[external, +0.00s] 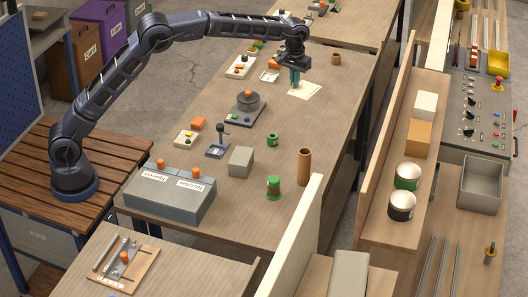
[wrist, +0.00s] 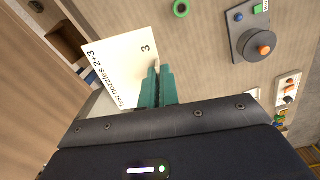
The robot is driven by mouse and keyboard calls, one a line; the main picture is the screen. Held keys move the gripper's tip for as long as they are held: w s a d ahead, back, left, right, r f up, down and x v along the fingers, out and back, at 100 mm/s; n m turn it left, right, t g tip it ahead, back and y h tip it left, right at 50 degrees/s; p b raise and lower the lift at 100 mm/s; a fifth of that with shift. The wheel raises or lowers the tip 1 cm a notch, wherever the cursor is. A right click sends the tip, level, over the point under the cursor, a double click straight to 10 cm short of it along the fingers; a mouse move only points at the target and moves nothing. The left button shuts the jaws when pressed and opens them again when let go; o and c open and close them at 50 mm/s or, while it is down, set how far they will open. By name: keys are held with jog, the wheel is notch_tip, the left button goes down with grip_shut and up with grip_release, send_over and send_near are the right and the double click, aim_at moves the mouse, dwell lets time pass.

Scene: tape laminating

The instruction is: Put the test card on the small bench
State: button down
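The test card (wrist: 122,68) is a white card with dark print reading "test nozzles 2+3" and a "3". In the wrist view it lies left of my green fingers and its right edge runs to them. My gripper (wrist: 158,88) has its fingers close together and looks shut on the card's edge; the contact is partly hidden. In the external view my gripper (external: 295,78) points down over the far part of the long table, with the pale card (external: 304,91) just below and right of the fingertips. I cannot tell which surface is the small bench.
On the long table (external: 330,110) stand a grey round-topped device (external: 247,106), a grey block (external: 241,161), a green can (external: 273,187) and a brown tube (external: 304,167). A brown cup (external: 336,58) is right of my gripper. A shelf with cans (external: 407,177) stands at right.

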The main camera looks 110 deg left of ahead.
jog(key=w+d+m, duration=0.2)
jog(key=d+m, duration=0.2)
jog(key=d, duration=1.6)
jog(key=w+d+m, duration=0.2)
jog(key=d+m, duration=0.2)
jog(key=d, duration=1.7)
jog(key=m, duration=0.7)
send_over(187, 263)
notch_tip(187, 263, down, 21)
jog(key=shift+f, duration=2.5)
jog(key=shift+f, duration=0.15)
jog(key=c, duration=1.6)
grip_release()
jog(key=shift+c, duration=0.2)
